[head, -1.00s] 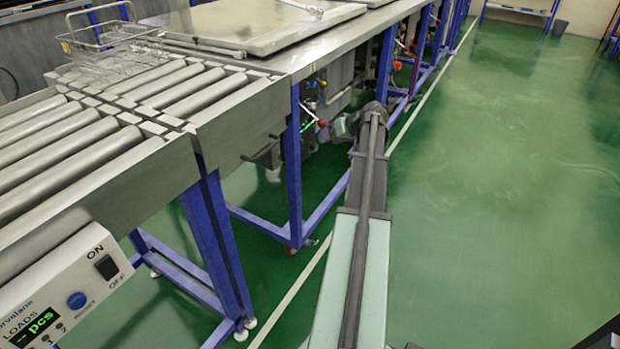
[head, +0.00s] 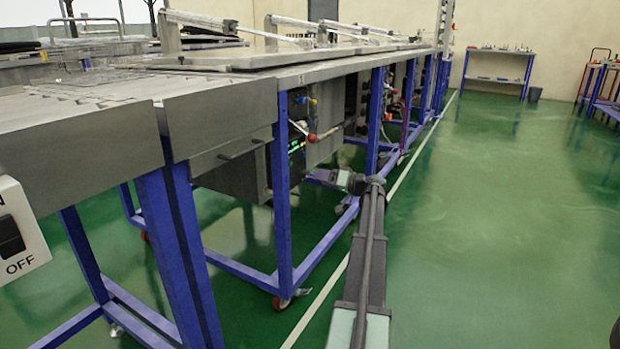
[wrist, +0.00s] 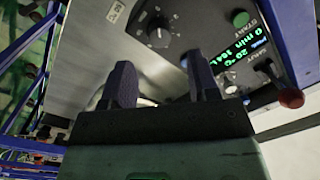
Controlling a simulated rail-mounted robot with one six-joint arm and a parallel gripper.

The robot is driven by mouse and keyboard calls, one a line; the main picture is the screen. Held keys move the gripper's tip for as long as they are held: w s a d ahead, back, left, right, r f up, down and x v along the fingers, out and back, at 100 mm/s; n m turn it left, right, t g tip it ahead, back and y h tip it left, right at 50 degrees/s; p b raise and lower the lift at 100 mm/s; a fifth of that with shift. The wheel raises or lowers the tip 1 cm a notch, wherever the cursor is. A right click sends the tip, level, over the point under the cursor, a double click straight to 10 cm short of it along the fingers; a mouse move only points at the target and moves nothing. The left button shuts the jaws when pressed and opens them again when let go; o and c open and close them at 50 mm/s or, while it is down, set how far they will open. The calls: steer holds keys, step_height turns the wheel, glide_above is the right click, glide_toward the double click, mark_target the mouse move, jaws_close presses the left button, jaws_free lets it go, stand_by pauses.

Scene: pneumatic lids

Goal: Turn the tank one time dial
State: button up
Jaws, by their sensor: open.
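In the wrist view, a round black dial (wrist: 158,34) with a light centre and a printed scale around it sits on a grey metal panel. My gripper (wrist: 160,64) is open and empty. Its two dark fingers point towards the panel, one on each side below the dial, apart from it. Right of the dial is a lit green display (wrist: 232,66) showing minutes and degrees. In the head view the end of my arm is low beside the steel tank bench, near a small green display (head: 297,144); the dial cannot be made out there.
A red ball knob (wrist: 290,97) and small switches stick out right of the dial. Blue bench legs (head: 282,200) stand near my arm, with a red-handled valve (head: 312,138) under the bench. The green floor (head: 480,220) to the right is clear.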

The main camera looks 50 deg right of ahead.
mark_target(308, 174)
steer(key=w, duration=0.2)
steer(key=w+a, duration=0.1)
steer(key=w, duration=0.2)
steer(key=shift+w, duration=0.15)
steer(key=shift+c, duration=0.5)
steer(key=c, duration=0.8)
